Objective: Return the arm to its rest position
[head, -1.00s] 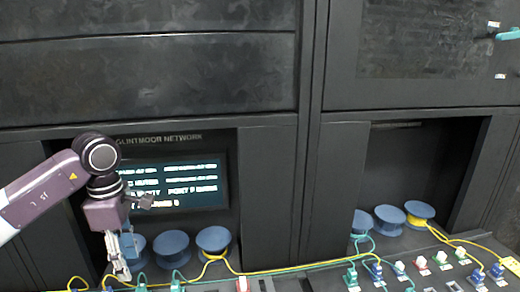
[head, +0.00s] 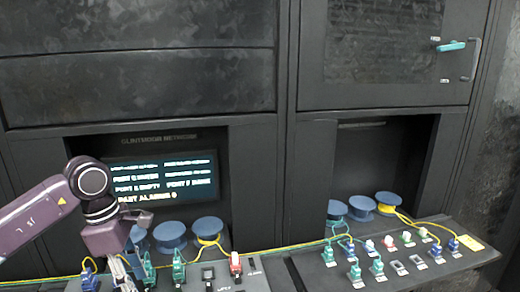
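My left arm comes in from the left in the head view, bent at a dark round joint. Its gripper (head: 127,274) points down at the left console, in front of the blue spools and close to the connectors. The fingers are small and partly cut off by the bottom edge, so I cannot tell whether they are open or shut or hold anything. My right arm and gripper are not in view.
The left console (head: 190,284) bears blue, green and red connectors. The right console (head: 440,272) bears several coloured connectors. Yellow and green cables run between them. A lit screen (head: 165,180) and blue spools (head: 170,236) stand in the left recess. A teal handle (head: 451,46) is at upper right.

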